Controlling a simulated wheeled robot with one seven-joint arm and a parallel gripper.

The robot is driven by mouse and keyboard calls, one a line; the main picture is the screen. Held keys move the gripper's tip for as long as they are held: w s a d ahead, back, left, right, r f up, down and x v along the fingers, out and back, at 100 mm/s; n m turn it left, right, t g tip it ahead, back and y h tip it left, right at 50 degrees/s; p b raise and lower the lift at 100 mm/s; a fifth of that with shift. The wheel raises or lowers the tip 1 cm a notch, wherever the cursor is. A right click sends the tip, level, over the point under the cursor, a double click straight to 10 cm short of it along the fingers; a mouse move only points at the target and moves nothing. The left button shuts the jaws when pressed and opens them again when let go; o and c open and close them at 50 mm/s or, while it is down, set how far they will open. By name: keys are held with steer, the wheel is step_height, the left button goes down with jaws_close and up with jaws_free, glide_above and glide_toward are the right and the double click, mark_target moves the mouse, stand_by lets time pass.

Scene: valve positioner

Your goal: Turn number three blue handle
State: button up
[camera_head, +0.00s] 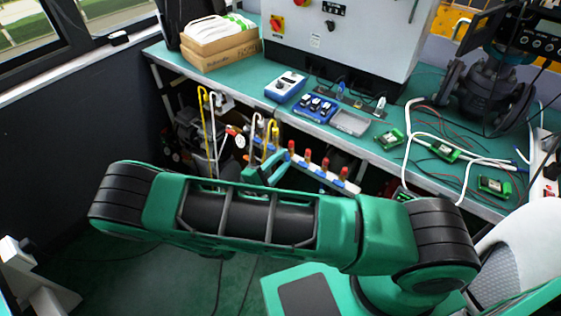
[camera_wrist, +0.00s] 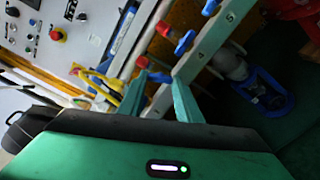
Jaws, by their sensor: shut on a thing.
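A light rail (camera_wrist: 214,38) runs diagonally in the wrist view, with the digits 5 and 4 readable on it. Blue handles stand along it: one (camera_wrist: 210,8) by the 5 and one (camera_wrist: 184,42) by the 4. My gripper (camera_wrist: 158,80) has its two green fingers on either side of the following blue handle (camera_wrist: 159,76), number three by its place in the row, and is shut on it. Its digit is hidden. In the head view my gripper (camera_head: 266,172) is at the rail with red-topped valves (camera_head: 325,164); the blue handles cannot be made out clearly there.
Yellow and white bent pipes (camera_head: 207,125) stand left of the rail. Above is a green bench (camera_head: 385,158) with blue devices (camera_head: 315,107), circuit boards (camera_head: 444,151) and cables. A grey control cabinet (camera_head: 350,50) stands at the back. A chair (camera_head: 520,250) is at the right.

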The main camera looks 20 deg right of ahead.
steer(key=m, duration=0.4)
steer(key=shift+f+m, duration=0.1)
steer(key=shift+m, duration=0.3)
stand_by(0.4)
steer(key=o, duration=0.8)
steer(key=shift+c, duration=0.2)
steer(key=v, duration=1)
steer(key=shift+s+a, duration=0.2)
steer(key=shift+a, duration=0.15)
